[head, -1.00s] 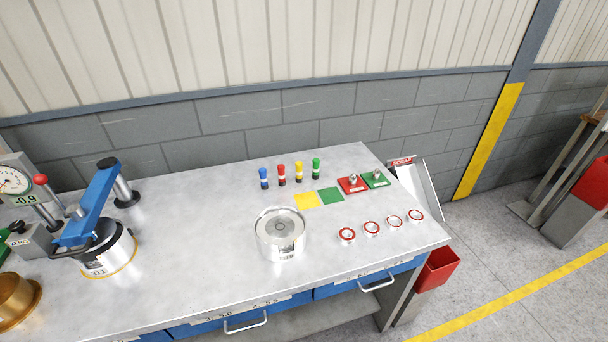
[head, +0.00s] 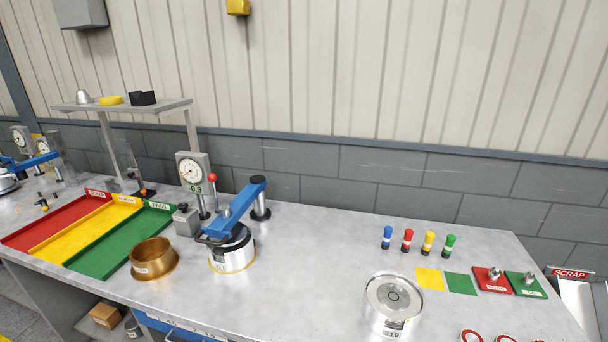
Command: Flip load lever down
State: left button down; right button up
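The load lever is a blue arm (head: 236,206) in the head view, left of the middle of the bench. It slopes from a black end at the upper right, beside a dark post (head: 260,200), down to a dark handle loop at the lower left. It lies over a silver cylinder (head: 232,254) with a dark top. A dial gauge (head: 192,171) on a stand with a red knob (head: 212,178) stands behind it to the left. Neither of my grippers is in view.
A brass cup (head: 152,258) and red, yellow and green trays (head: 118,240) lie to the left. A silver round part (head: 393,300) stands to the right, before several coloured markers and plates. A raised shelf (head: 130,107) stands behind the trays. Bare bench lies between the lever and the silver part.

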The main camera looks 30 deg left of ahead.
aim_at(212, 177)
jog(key=u, duration=1.7)
